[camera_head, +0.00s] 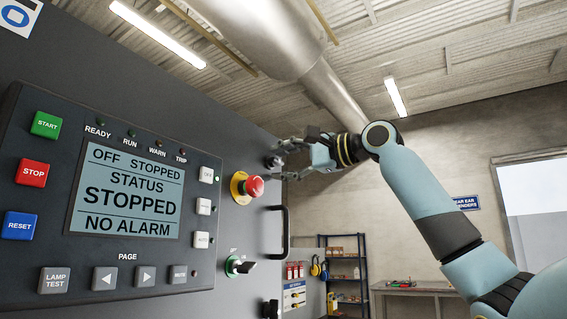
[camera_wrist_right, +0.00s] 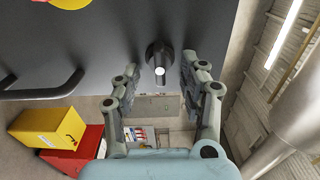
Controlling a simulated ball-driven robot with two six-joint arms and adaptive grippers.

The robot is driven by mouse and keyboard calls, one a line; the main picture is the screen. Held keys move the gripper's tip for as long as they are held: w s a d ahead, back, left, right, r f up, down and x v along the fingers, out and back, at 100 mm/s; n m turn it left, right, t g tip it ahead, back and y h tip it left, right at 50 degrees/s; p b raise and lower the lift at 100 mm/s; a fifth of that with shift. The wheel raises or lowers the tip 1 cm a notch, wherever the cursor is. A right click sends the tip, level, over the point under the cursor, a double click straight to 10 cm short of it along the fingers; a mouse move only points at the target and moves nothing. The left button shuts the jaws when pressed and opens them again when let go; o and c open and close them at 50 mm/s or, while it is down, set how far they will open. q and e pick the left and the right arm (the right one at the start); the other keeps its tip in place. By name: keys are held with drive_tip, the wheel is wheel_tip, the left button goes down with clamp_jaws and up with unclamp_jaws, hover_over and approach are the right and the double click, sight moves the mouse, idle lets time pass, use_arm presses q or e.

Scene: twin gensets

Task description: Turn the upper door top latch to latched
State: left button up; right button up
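The upper door top latch (camera_head: 272,161) is a small dark knob near the door's right edge, partly hidden by my right gripper (camera_head: 284,158) in the head view. In the right wrist view the latch (camera_wrist_right: 157,55) is a dark round base with a stem and a bright end pointing at the camera. My right gripper (camera_wrist_right: 160,74) is open, with one finger on each side of the latch and a visible gap to both. Whether the fingertips reach past the stem's end I cannot tell. My left gripper is not in view.
Below the latch are a black door handle (camera_head: 285,232), a red emergency stop button (camera_head: 254,187) and a rotary switch (camera_head: 240,267). Another dark latch (camera_head: 270,308) is lower down. A control panel (camera_head: 125,190) fills the left. A large pipe (camera_head: 340,92) runs overhead.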

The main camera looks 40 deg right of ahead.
drive_tip(key=shift+s, duration=0.15)
drive_tip(key=v, duration=0.7)
drive_tip(key=shift+s, duration=0.15)
drive_tip(key=shift+d, duration=0.1)
idle(0.4)
